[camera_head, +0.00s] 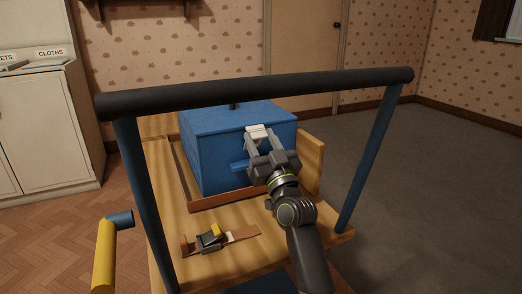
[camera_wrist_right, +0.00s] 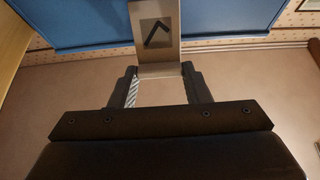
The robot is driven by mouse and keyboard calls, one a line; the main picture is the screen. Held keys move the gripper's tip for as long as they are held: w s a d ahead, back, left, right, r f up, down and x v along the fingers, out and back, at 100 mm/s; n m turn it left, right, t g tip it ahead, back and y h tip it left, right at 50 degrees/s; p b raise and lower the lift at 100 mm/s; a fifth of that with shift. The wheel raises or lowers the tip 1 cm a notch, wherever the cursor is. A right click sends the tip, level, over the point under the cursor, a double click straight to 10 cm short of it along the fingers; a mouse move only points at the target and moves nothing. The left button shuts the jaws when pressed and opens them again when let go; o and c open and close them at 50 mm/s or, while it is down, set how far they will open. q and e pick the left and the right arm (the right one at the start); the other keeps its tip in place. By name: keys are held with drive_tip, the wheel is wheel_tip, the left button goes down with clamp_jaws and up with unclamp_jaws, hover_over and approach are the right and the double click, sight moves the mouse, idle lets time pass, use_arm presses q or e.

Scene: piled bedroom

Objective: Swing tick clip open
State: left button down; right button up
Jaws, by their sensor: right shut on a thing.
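The tick clip (camera_head: 257,131) is a pale plate at the top of the front face of a blue box (camera_head: 215,160). In the right wrist view the clip (camera_wrist_right: 155,15) is a greyish metal plate with a dark tick mark on a square. My right gripper (camera_head: 262,143) reaches the box front, its fingers shut on the clip. In the right wrist view the fingertips (camera_wrist_right: 160,72) stand on either side of the plate's lower end. The box lid looks closed. My left gripper is not in view.
The box stands on a wooden surface (camera_head: 205,265) with raised edges. A strap with a buckle (camera_head: 212,239) lies in front of it. A dark bar (camera_head: 260,92) on blue posts spans the near side. A white cabinet (camera_head: 40,130) stands left; open floor (camera_head: 430,180) lies right.

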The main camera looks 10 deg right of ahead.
idle(0.3)
drive_tip(key=o, duration=1.4)
drive_tip(key=s+d+f, duration=0.1)
drive_tip(key=s+d, duration=0.1)
drive_tip(key=s, duration=0.6)
drive_tip(key=s+d+f, duration=0.1)
drive_tip(key=s+d, duration=0.2)
drive_tip(key=s, duration=0.4)
drive_tip(key=shift+s+f, duration=0.2)
drive_tip(key=shift+s, duration=0.15)
drive_tip(key=shift+c, duration=0.4)
